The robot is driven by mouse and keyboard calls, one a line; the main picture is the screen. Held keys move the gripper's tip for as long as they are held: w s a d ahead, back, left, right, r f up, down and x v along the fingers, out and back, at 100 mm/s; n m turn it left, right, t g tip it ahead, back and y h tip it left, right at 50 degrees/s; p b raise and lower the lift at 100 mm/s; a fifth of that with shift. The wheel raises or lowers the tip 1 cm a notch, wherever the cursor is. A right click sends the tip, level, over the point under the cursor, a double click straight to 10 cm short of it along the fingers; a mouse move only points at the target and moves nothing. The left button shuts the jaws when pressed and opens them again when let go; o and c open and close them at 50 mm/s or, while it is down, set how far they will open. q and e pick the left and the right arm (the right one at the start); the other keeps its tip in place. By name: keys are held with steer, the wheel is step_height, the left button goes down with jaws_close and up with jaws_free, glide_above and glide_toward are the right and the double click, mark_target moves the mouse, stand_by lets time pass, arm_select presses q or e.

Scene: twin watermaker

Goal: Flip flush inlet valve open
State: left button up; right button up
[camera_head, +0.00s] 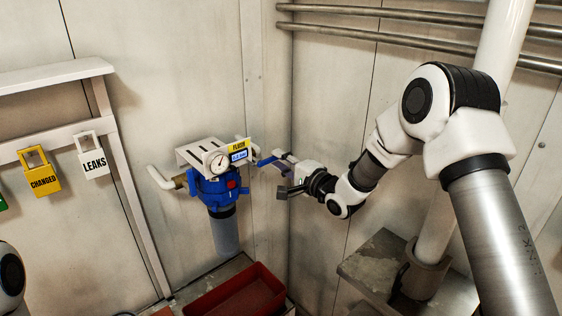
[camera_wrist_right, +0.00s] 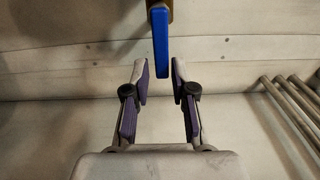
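The flush unit is a blue filter head (camera_head: 213,187) with a grey canister, a round gauge and a yellow FLUSH label (camera_head: 238,146), mounted on the wall. A blue valve handle (camera_head: 267,161) is on the pipe at its right side. In the right wrist view the handle (camera_wrist_right: 161,45) hangs from a brass-coloured body at the top, its lower end between the fingertips. My right gripper (camera_head: 284,174) is open around that end, with a visible gap on each side (camera_wrist_right: 158,74). My left gripper is out of view.
A red tray (camera_head: 240,293) is below the unit. A white frame holds a yellow CHANGED tag (camera_head: 40,172) and a white LEAKS tag (camera_head: 92,156) at left. Metal pipes (camera_head: 420,20) run along the right wall. A grey ledge (camera_head: 375,262) is at lower right.

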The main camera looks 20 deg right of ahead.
steer(key=v, duration=1.2)
steer(key=shift+f, duration=0.1)
